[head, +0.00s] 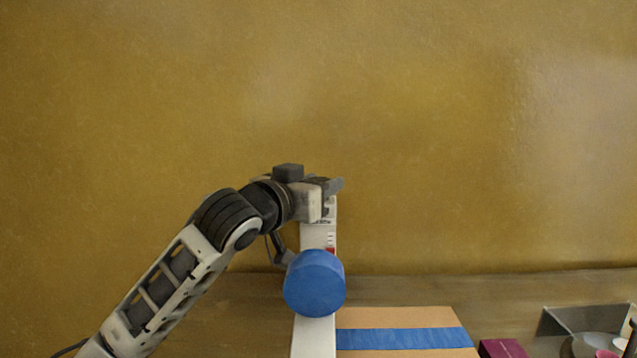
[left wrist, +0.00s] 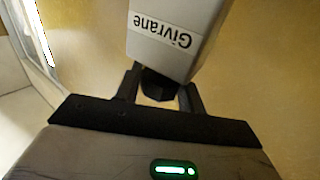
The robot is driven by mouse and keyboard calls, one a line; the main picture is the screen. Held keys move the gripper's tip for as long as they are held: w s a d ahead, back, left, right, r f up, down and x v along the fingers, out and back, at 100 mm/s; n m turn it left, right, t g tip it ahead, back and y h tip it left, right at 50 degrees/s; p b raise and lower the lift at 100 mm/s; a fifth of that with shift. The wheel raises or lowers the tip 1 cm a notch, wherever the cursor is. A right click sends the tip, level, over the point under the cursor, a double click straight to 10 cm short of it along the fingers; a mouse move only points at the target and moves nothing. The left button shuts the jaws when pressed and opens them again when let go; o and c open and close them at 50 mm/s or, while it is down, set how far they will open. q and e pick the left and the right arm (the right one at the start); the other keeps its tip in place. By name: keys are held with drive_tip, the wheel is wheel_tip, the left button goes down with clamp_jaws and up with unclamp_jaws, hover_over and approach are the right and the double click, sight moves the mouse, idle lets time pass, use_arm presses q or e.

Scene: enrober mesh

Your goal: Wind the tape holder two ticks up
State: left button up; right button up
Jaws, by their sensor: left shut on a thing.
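A white post (head: 317,236) stands upright in the head view, with small dark marks and a red mark on its upper part. The tape holder, with a round blue roll (head: 314,283), sits in front of the post. A small dark arm shows at the roll's upper left. My left gripper (head: 333,186) is at the top of the post. In the left wrist view, its two fingers (left wrist: 160,92) are shut on a dark knob (left wrist: 158,84) by a pale housing (left wrist: 170,38) labelled "Givrane". The knob is partly hidden. My right gripper does not show.
A cardboard piece (head: 395,318) with a blue stripe (head: 400,338) lies right of the post. Further right are a maroon box (head: 502,348) and a grey tray (head: 560,322) holding round items. A plain ochre wall (head: 480,130) stands behind.

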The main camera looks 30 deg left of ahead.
use_arm(q)
drive_tip(key=shift+d+f, duration=0.1)
drive_tip(key=shift+f, duration=0.1)
drive_tip(key=o, duration=0.9)
drive_tip(key=shift+o, duration=0.3)
drive_tip(key=shift+r, duration=0.1)
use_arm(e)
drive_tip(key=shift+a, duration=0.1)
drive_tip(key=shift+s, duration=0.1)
use_arm(q)
drive_tip(key=shift+s, duration=0.1)
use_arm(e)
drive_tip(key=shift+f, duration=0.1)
use_arm(q)
drive_tip(key=shift+s, duration=0.25)
drive_tip(key=s+a+b, duration=0.1)
drive_tip(key=s+b, duration=0.9)
drive_tip(key=s, duration=0.5)
drive_tip(key=shift+a, duration=0.4)
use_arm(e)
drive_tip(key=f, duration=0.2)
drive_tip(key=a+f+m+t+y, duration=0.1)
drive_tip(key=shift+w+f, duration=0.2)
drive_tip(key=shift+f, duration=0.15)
